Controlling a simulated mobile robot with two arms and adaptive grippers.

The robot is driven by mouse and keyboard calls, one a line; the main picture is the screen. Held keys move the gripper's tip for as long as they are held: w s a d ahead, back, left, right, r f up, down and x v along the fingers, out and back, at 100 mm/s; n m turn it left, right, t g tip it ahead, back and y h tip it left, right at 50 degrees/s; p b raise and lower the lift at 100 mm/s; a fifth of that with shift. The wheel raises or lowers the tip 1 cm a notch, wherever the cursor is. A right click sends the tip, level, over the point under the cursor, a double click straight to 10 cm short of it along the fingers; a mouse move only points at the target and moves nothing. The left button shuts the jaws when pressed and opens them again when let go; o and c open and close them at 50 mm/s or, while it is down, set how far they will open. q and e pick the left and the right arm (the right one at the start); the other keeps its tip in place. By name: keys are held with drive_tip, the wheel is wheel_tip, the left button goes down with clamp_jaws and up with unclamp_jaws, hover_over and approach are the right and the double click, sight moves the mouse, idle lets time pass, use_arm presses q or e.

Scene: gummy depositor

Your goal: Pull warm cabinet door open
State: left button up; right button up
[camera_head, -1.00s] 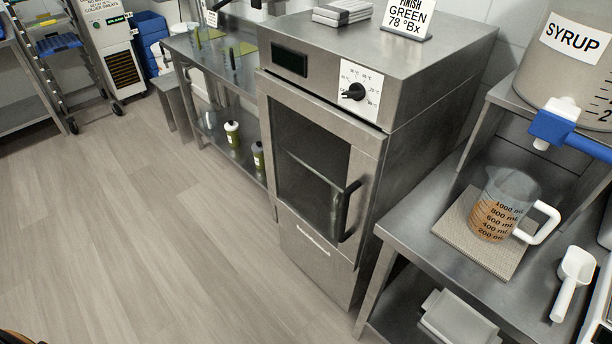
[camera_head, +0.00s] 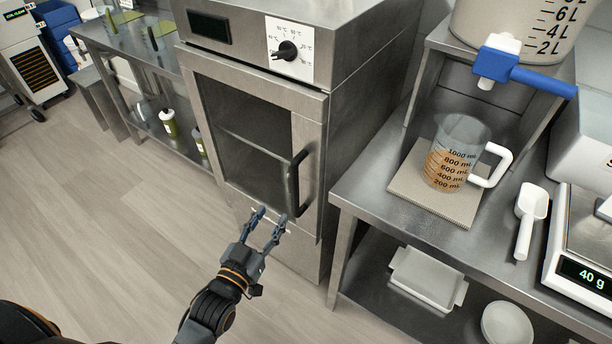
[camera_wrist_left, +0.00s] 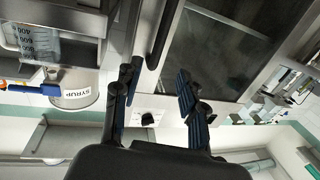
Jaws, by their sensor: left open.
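The warm cabinet (camera_head: 345,75) is a steel box with a dial and a dark display on top. Its glass-windowed door (camera_head: 250,140) is shut, and a black vertical handle (camera_head: 296,182) sits on the door's right side. My left gripper (camera_head: 268,214) is open and empty in front of the lower door, below and left of the handle in the picture. In the left wrist view the open fingers (camera_wrist_left: 155,85) point toward the door, with the black handle (camera_wrist_left: 165,35) ahead, near the gap between them. My right gripper does not show.
To the right, a steel table (camera_head: 375,200) carries a measuring jug (camera_head: 455,155) of orange liquid, a white scoop (camera_head: 529,215) and a scale (camera_head: 580,260). A steel table (camera_head: 100,40) with bottles below stands left. The floor (camera_head: 100,220) in front is clear.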

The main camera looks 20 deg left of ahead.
sight(293, 179)
use_arm(q)
drive_tip(key=w, duration=0.4)
drive_tip(key=w+d+p, duration=0.1)
drive_tip(key=w, duration=0.4)
drive_tip(key=w+d, duration=0.1)
drive_tip(key=w, duration=0.3)
drive_tip(key=shift+w+d+r+p, duration=0.1)
drive_tip(key=shift+w+r+p, duration=0.2)
drive_tip(key=shift+p, duration=0.1)
drive_tip(key=shift+c, duration=0.2)
clamp_jaws()
